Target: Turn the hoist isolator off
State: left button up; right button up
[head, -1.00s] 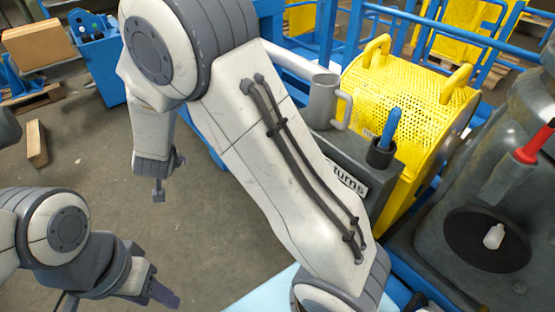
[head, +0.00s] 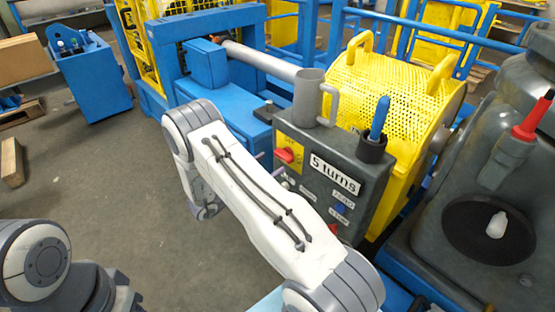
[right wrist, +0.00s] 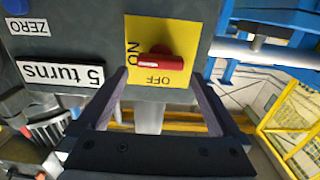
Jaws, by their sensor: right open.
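The hoist isolator (right wrist: 160,62) is a red handle on a yellow plate marked ON and OFF. In the right wrist view the handle lies crosswise, its white-marked end toward ON. In the head view the isolator (head: 287,155) is at the upper left of the grey panel (head: 375,180). My right gripper (right wrist: 161,82) is open and empty, its fingers on either side of the plate's lower part, apart from the handle. My forearm mostly hides this gripper in the head view. My left gripper (head: 120,298) is at the bottom left, cut off and unclear.
The panel carries a "5 turns" label (head: 335,175) and a blue button (head: 340,208). A grey mug (head: 308,98) and a cup with a blue-handled tool (head: 379,120) stand on top. A yellow mesh guard (head: 385,90) is behind. Open floor lies left.

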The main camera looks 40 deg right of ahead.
aim_at(280, 158)
jog(key=shift+w+d, duration=0.2)
jog(key=shift+d, duration=1.9)
jog(key=c, duration=1.1)
jog(key=shift+o, duration=0.2)
